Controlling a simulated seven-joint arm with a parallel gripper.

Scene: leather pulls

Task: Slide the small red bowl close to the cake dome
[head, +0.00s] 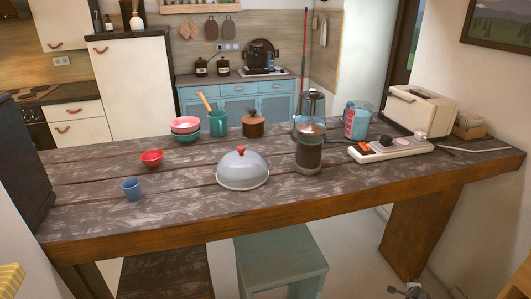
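The small red bowl (152,158) sits upright on the left part of the wooden table (330,205). The cake dome (242,171), grey with a red knob, stands near the table's front middle, to the right of the bowl. A clear gap of bare table lies between them. What looks like my gripper (410,291) shows only as a small dark shape at the bottom edge, low and right, below the table and far from the bowl. Its fingers are too small and cut off to tell their opening.
A blue cup (132,189) stands in front of the red bowl. Stacked bowls (185,127) and a green utensil pot (218,123) stand behind. A dark canister (309,155) is right of the dome, near a power strip (392,149). A stool (281,255) stands below the table's front.

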